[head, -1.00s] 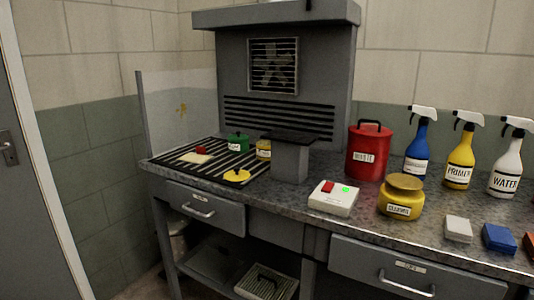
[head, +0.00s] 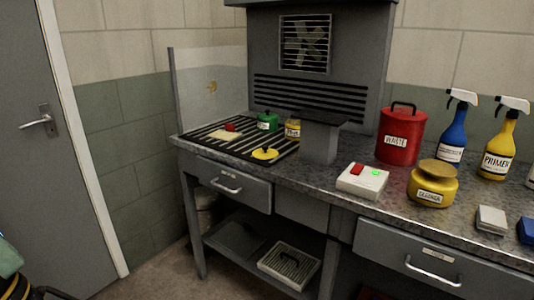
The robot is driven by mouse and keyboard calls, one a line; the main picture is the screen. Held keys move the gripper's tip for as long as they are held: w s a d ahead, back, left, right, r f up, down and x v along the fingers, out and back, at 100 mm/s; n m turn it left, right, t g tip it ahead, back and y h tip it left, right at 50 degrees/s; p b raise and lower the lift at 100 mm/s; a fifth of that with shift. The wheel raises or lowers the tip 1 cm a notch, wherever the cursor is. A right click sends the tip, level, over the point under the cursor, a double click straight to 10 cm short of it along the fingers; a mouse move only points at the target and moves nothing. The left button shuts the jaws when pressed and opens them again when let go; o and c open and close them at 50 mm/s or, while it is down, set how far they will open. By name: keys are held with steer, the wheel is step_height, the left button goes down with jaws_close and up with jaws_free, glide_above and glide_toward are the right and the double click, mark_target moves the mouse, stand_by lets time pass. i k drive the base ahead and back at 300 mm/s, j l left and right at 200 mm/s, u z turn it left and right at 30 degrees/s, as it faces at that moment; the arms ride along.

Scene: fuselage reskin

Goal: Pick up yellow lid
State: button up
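The yellow lid (head: 265,154) lies flat on the black slotted grille at the left end of the workbench, in the head view. It is a small disc with a dark knob or handle on top. A small yellow labelled jar (head: 293,129) stands behind it to the right, and a green lidded pot (head: 267,121) stands behind it. My gripper is not in view.
The grille (head: 215,147) also holds a red-topped item on a pale pad (head: 226,134). A grey pedestal (head: 319,140) stands right of the lid. Further right are a switch box (head: 362,181), yellow sealer jar (head: 433,187), red waste can (head: 401,135) and spray bottles.

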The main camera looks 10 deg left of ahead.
mark_target(265, 152)
steer(key=i+j+z, duration=0.15)
steer(key=j, duration=0.2)
steer(key=i+j+z, duration=0.25)
steer(key=j, duration=0.45)
steer(key=i+j+z, duration=0.1)
steer(key=i+j, duration=0.15)
steer(key=j, duration=0.15)
steer(key=i+j+z, duration=0.15)
steer(key=j, duration=0.2)
steer(key=i+j+z, duration=0.1)
steer(key=j, duration=0.25)
steer(key=i+j+z, duration=0.1)
steer(key=i+j, duration=0.2)
steer(key=i+j+z, duration=0.15)
steer(key=j, duration=0.25)
steer(key=i, duration=0.15)
